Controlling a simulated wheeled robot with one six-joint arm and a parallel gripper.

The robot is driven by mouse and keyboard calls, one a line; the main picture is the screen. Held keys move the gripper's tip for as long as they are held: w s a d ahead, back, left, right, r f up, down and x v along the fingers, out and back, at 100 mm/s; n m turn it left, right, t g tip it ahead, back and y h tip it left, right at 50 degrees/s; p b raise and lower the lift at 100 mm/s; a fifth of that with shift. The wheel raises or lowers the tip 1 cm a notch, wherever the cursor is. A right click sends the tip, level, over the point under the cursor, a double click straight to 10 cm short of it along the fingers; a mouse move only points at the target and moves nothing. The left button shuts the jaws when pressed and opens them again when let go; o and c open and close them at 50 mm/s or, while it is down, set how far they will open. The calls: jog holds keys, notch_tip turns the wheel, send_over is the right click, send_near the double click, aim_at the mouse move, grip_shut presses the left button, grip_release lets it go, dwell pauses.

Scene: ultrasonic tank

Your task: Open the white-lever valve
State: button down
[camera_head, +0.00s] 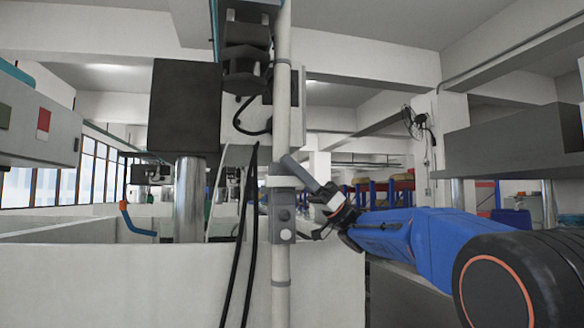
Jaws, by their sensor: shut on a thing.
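The valve (282,208) is a pale body with a grey block below it, set on a white vertical pipe just left of the picture's middle. My blue arm reaches in from the right. The fingers partly hide the lever's end, and the exact contact is too small to make out.
The white pipe (282,100) runs vertically, with black cables (239,235) hanging beside it. A pale tank wall (120,285) fills the lower left. A blue bent handle (134,222) stands further left. A dark box (185,107) sits on a metal column.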

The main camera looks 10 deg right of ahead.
jog(key=h, duration=0.2)
jog(key=a+h, duration=0.1)
jog(key=h, duration=0.1)
jog(key=shift+a+r, duration=0.1)
jog(key=shift+a, duration=0.1)
jog(key=h, duration=0.1)
jog(key=a+h, duration=0.1)
jog(key=h, duration=0.2)
jog(key=shift+a+f+h, duration=0.25)
jog(key=shift+a+h, duration=0.05)
jog(key=shift+h, duration=0.1)
jog(key=h, duration=0.2)
jog(key=a+f+h, duration=0.1)
jog(key=h, duration=0.1)
jog(key=shift+a, duration=0.15)
jog(key=shift+a+f+h, duration=0.15)
jog(key=shift+f+h, duration=0.1)
jog(key=shift+h, duration=0.65)
jog(key=shift+a+f+h, duration=0.1)
jog(key=shift+f+h, duration=0.15)
jog(key=shift+h, duration=0.65)
jog(key=c, duration=2.1)
grip_release()
